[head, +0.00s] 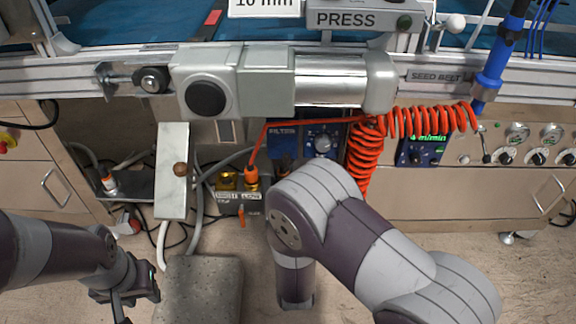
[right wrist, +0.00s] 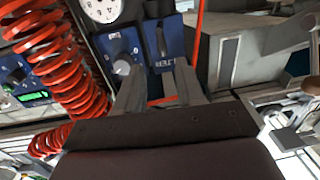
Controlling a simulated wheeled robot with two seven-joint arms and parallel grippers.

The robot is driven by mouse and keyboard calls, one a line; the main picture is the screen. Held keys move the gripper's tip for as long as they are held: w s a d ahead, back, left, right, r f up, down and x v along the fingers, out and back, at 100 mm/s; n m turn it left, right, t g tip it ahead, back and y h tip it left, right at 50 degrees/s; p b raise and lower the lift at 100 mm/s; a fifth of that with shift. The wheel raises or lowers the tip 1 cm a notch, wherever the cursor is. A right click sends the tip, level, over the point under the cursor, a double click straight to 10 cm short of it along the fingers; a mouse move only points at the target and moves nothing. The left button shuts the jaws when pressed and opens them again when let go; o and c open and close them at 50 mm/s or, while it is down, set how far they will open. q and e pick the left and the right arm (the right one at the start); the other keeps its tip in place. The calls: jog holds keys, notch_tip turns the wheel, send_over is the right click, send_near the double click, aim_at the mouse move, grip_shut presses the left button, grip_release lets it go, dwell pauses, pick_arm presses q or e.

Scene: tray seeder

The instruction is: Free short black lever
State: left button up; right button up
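I cannot clearly pick out the short black lever. A small dark lever-like shape (head: 486,148) shows on the front panel at right in the head view, but it is too small to be sure of. My right gripper (right wrist: 158,78) is open and empty in the right wrist view. Its two grey fingers stand apart in front of the blue filter unit (right wrist: 155,30). In the head view my right arm hides this gripper. My left gripper (head: 128,292) is low at the left, away from the machine; its finger gap is unclear.
A coiled orange hose (head: 430,120) hangs right of the filter unit (head: 284,135) and also shows in the right wrist view (right wrist: 80,75). A grey motor (head: 265,80) spans above. A brass valve block (head: 228,182) with an orange hose sits below it.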

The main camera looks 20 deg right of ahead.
aim_at(287, 163)
jog(key=b+x, duration=0.5)
jog(key=x, duration=0.7)
jog(key=shift+w, duration=0.2)
jog(key=shift+w+r, duration=0.1)
grip_shut()
